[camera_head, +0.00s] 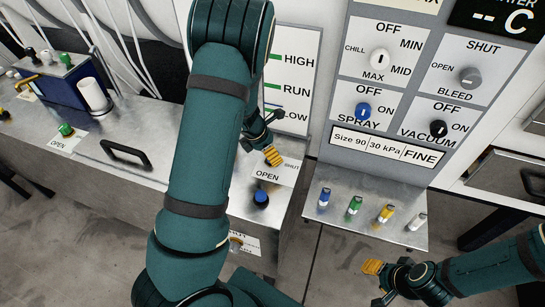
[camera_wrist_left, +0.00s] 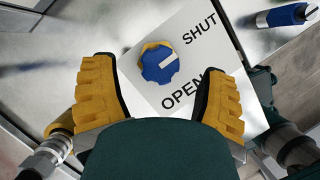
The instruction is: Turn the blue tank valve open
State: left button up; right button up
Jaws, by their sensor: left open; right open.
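In the head view this left gripper (camera_head: 270,150) is over the console by the OPEN/SHUT plate (camera_head: 270,178), and the knob is hidden there. My right gripper (camera_head: 377,284) is open and empty at the lower right.
A blue-capped post (camera_head: 261,198) stands just below the plate. A shelf (camera_head: 345,225) to the right holds several small coloured bottles. A control panel (camera_head: 400,85) with knobs rises behind it. A green valve (camera_head: 66,129) and a black handle (camera_head: 125,153) are farther left on the console.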

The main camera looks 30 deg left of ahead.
pick_arm(q)
jog(key=shift+x, duration=1.25)
jog(key=c, duration=1.2)
